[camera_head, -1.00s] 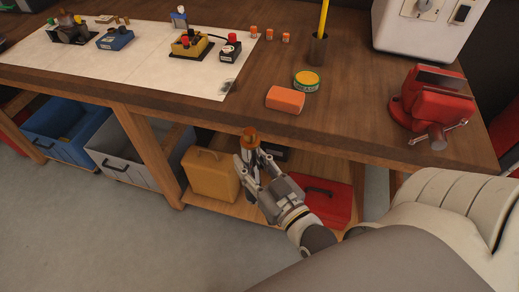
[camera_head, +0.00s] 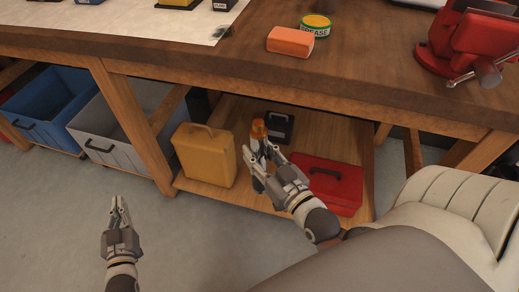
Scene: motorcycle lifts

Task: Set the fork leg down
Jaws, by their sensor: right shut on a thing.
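My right gripper (camera_head: 262,155) is shut on a slim upright piece with an orange-amber top, which I take to be the fork leg (camera_head: 258,129). Its middle is hidden by the fingers. They are in front of the bench's lower shelf in this view; I cannot tell whether the leg touches anything. My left gripper (camera_head: 119,203) is over the grey floor at the lower left, apart from everything. Its fingers point up and lie close together in this view, and no held thing shows.
The wooden bench (camera_head: 350,95) holds an orange block (camera_head: 290,40), a grease tin (camera_head: 316,25) and a red vise (camera_head: 470,45). The lower shelf (camera_head: 340,142) carries a yellow canister (camera_head: 204,155), a dark box (camera_head: 279,128) and a red toolbox (camera_head: 328,185). Blue (camera_head: 50,105) and grey (camera_head: 115,135) bins stand left.

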